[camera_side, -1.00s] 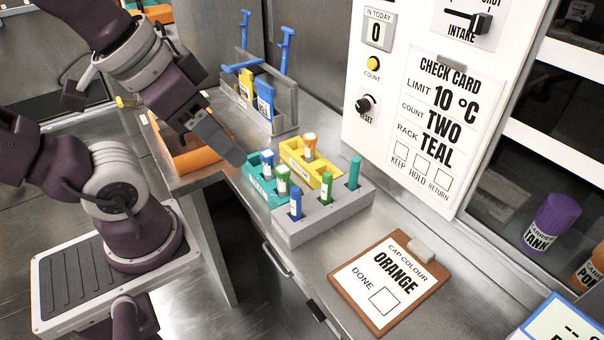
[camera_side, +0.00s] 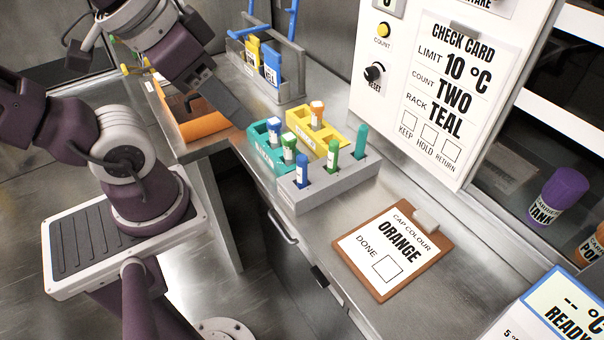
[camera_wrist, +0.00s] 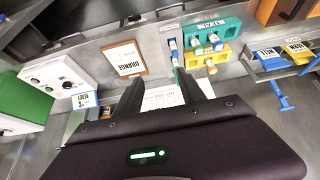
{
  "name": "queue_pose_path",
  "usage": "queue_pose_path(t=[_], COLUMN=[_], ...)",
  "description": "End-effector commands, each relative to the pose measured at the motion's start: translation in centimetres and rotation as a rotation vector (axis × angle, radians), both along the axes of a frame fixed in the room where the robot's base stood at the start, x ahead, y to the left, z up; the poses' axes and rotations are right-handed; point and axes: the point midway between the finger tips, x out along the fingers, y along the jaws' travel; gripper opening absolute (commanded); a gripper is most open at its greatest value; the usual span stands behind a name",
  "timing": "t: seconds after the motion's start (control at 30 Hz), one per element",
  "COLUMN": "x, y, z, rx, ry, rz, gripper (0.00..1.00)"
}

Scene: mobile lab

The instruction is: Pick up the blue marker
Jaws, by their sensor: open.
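The blue marker (camera_side: 302,168) stands upright in the front left hole of a grey block (camera_side: 335,187), with a pale label on its side. It also shows in the wrist view (camera_wrist: 172,43), beyond my fingers. A green marker (camera_side: 333,154) and a teal marker (camera_side: 361,141) stand in the same block. My gripper (camera_side: 240,118) is open and empty, up and left of the block in the side view, apart from the blue marker. Its two dark fingers show spread in the wrist view (camera_wrist: 160,95).
A teal rack (camera_side: 264,155) with blue- and green-capped tubes and a yellow rack (camera_side: 325,146) with an orange-capped tube stand close behind the block. An orange tray (camera_side: 205,127) lies left. A clipboard (camera_side: 345,243) lies in front, right of clear bench.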

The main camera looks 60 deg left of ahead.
Motion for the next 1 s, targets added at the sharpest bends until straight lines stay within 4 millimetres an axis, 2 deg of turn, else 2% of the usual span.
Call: queue_pose_path(t=[0.17,0.27,0.37,0.43,0.5,0.6,0.7,0.77,1.0], x=[0.4,2.8,6.9,9.7,11.9,13.9,14.8,15.1,15.1], y=[0.1,0.8,2.1,3.1,3.9,4.6,4.9,5.0,4.8], z=[-0.1,-1.0,-3.5,-6.2,-9.2,-13.1,-15.8,-16.7,-20.0], rx=[0.020,0.143,0.309,0.385,0.423,0.432,0.425,0.423,0.420], ry=[0.011,0.089,0.225,0.310,0.364,0.387,0.376,0.366,0.364], rz=[-0.022,-0.189,-0.531,-0.811,-1.080,-1.398,-1.597,-1.660,-1.697], gripper=[0.47,0.47,0.47,0.47,0.47,0.47,0.47,0.47,0.47])
